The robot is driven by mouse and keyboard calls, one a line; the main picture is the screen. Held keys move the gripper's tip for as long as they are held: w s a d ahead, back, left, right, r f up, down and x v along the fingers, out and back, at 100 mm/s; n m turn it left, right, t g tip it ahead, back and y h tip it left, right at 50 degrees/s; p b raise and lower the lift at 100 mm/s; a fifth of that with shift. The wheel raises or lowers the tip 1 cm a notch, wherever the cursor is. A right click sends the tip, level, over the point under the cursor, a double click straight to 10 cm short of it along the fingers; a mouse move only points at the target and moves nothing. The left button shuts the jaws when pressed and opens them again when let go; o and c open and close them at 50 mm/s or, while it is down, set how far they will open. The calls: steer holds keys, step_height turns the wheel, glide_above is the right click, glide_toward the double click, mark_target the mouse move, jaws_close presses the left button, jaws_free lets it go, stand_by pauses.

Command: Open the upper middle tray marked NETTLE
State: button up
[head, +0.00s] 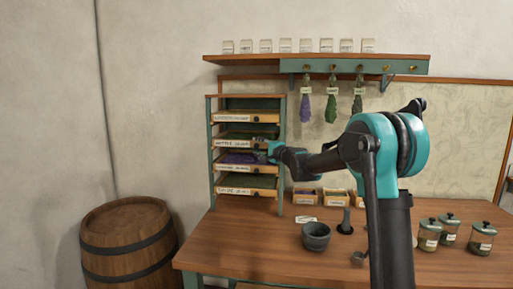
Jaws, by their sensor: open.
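A rack (211,170) with several stacked trays stands on the back left of the wooden table. The second tray from the top (225,143) has a pale label that appears to read NETTLE, with green contents above its front. My gripper (257,147) is open at the right part of this tray's front, just above the tray with purple contents (238,158). It hides the right end of the NETTLE front and its knob. I cannot tell whether the fingers touch the tray.
A mortar (316,236), a pestle (346,222) and lidded jars (449,230) stand on the table. Small boxes (305,197) sit right of the rack. A barrel (130,240) stands at left.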

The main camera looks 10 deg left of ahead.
steer(key=shift+w+a, duration=0.4)
steer(key=shift+a, duration=0.05)
jaws_close()
